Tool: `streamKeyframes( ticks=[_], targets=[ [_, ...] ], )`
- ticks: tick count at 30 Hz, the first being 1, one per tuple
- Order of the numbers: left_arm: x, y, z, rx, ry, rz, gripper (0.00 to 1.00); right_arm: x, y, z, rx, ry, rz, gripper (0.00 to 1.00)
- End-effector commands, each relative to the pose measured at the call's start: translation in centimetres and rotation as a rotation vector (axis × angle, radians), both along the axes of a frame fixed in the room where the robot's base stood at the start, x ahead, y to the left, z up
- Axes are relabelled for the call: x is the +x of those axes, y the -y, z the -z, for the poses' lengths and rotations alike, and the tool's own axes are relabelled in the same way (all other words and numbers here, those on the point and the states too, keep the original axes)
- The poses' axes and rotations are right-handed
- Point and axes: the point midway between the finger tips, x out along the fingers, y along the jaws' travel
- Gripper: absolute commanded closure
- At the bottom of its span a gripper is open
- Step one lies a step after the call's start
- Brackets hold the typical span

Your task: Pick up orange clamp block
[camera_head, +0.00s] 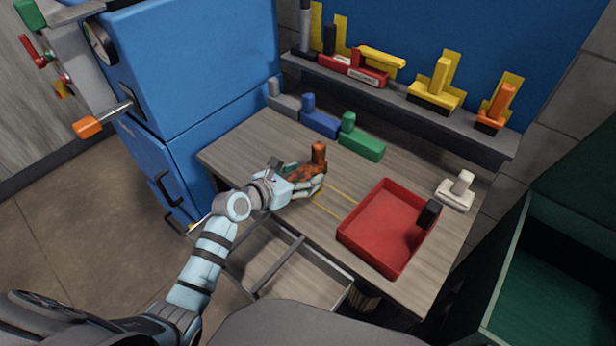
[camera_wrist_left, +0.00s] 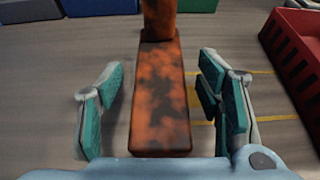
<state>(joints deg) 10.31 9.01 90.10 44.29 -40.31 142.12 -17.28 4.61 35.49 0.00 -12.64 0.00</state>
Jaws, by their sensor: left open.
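The orange clamp block (camera_head: 318,153) stands on the wooden table, with an upright post and a long low base marked with dark stains. My left gripper (camera_head: 307,183) is open at the block, and its fingers partly hide the base in the head view. In the left wrist view the block's base (camera_wrist_left: 160,98) lies between the two open fingers of my left gripper (camera_wrist_left: 163,105), with a gap on each side. The top of the post is cut off there. My right gripper is not in view.
Grey, blue (camera_head: 319,120) and green (camera_head: 361,141) blocks line the table's back edge. A red tray (camera_head: 375,235) holding a black-topped item lies to the right, with a white block (camera_head: 456,192) beyond. A drawer (camera_head: 290,268) stands open in front. A shelf (camera_head: 400,100) holds yellow and orange pieces.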

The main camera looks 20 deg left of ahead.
Motion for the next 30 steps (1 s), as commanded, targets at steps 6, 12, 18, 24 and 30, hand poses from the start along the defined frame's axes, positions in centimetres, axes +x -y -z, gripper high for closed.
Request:
streamKeyframes(
  ticks=[6, 12, 18, 24, 30],
  targets=[
    [1.8, 0.7, 1.0, 0.001, -0.002, -0.001, 0.40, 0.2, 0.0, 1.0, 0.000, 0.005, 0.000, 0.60],
    [1.7, 0.7, 0.9, 0.001, -0.001, -0.002, 0.51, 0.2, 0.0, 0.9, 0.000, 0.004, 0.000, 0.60],
    [1.7, 0.6, 0.9, 0.001, -0.001, -0.002, 0.83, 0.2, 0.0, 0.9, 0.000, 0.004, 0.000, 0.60],
    [1.7, 0.6, 0.9, 0.001, 0.000, -0.003, 1.00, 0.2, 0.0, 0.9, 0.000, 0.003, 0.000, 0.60],
    [1.7, 0.6, 0.6, 0.001, 0.001, -0.003, 1.00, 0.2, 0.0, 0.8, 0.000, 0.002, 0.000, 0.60]
  ],
)
